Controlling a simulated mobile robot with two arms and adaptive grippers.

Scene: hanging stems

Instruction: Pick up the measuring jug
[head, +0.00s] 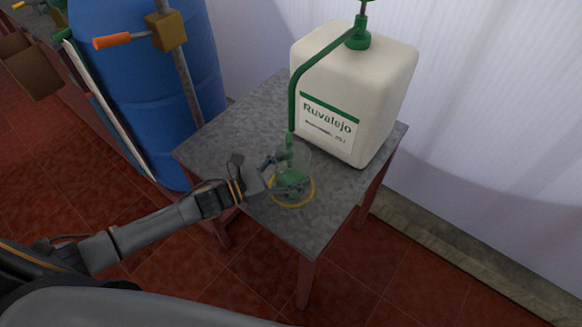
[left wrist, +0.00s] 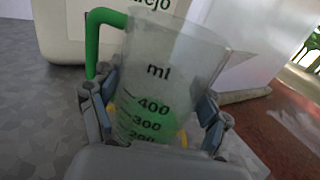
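The measuring jug (head: 295,160) is a clear vessel with green in its lower part, standing upright over a yellow ring (head: 311,193) on the grey table. In the left wrist view the jug (left wrist: 172,72) fills the middle, with "ml" and a scale facing me. My right gripper is out of view.
A large cream canister (head: 350,85) labelled Ruvalejo, with a green pump tube (head: 292,105), stands just behind the jug. The table (head: 225,135) is clear to the left of it. A blue barrel (head: 130,70) stands at left; a pale wall is behind.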

